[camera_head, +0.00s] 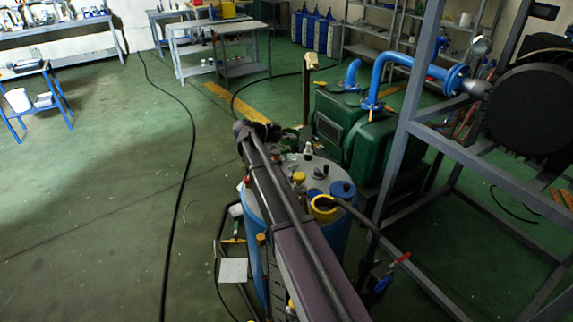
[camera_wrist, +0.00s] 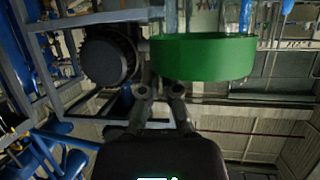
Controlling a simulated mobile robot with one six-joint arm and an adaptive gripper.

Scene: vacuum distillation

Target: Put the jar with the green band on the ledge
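The jar with the green band (camera_wrist: 203,57) is large and close in the wrist view, just beyond and to the right of my gripper's fingers. The wide green band is plain to see, with clear glass above it in the picture. My gripper (camera_wrist: 160,84) has its two fingers narrowly spaced; their tips end at the band's lower left edge and are partly hidden. I cannot tell whether they touch or hold the jar. In the head view my gripper (camera_head: 265,131) is a dark shape at the arm's far end, above the drum's back edge. I cannot make out the ledge with certainty.
A blue drum (camera_head: 338,232) stands under my arm with several bottles and a yellow-topped container (camera_head: 323,208) on top. Green tanks (camera_head: 383,140) with blue pipes and a grey metal frame (camera_head: 398,165) stand to the right. Floor on the left is open, crossed by a black cable (camera_head: 178,210).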

